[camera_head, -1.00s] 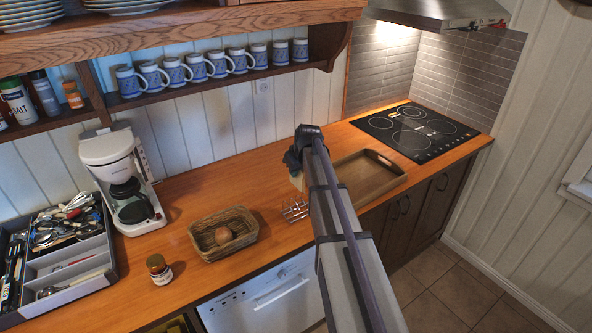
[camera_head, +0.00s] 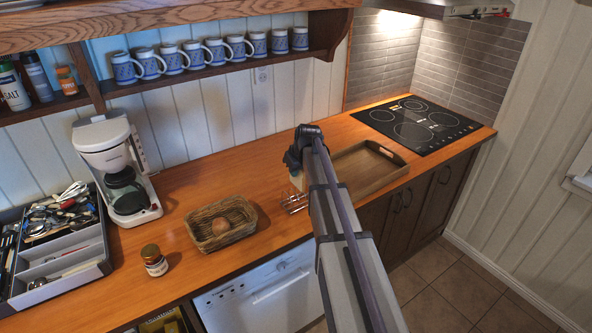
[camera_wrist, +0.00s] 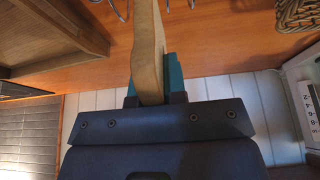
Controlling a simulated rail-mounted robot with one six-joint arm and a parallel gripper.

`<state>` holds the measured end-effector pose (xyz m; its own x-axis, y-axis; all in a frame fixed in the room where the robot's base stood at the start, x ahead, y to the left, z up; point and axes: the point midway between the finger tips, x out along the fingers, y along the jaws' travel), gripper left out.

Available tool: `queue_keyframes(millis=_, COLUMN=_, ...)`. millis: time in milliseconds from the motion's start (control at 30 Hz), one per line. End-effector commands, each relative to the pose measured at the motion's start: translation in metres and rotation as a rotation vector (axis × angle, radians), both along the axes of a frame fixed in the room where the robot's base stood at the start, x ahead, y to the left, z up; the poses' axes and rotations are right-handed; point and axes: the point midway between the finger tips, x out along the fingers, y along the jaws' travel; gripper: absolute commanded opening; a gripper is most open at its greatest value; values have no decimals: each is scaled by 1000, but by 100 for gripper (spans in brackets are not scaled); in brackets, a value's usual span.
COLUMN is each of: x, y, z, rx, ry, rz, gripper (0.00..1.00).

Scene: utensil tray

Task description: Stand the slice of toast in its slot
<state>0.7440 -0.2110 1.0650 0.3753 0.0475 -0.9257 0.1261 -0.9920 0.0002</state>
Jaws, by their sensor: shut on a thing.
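The slice of toast (camera_wrist: 148,50) is tan and stands edge-on between my fingers in the wrist view, running up from the gripper. My gripper (camera_wrist: 157,88) is shut on it, with a teal finger pad beside the slice. In the head view the toast (camera_head: 297,181) is a small pale patch under my wrist, mostly hidden by my arm. The wire toast rack (camera_head: 293,203) stands on the counter just below it in the picture, partly behind my arm. In the wrist view some rack wires (camera_wrist: 119,9) show at the top edge, apart from the toast.
A wooden tray (camera_head: 352,190) lies right of the rack. A wicker basket (camera_head: 205,238) holding a round brown item (camera_head: 221,226) stands to the left. A jar (camera_head: 153,261), coffee maker (camera_head: 112,160) and cutlery tray (camera_head: 70,275) are farther left. Bare counter lies behind the basket.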

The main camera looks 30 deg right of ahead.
Motion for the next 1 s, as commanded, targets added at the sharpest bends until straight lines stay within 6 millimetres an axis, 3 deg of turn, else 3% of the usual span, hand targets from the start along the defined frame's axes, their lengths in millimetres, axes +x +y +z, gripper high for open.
queue_keyframes(millis=1000, x=0, y=0, z=-6, rx=0, ry=0, rz=0, gripper=0)
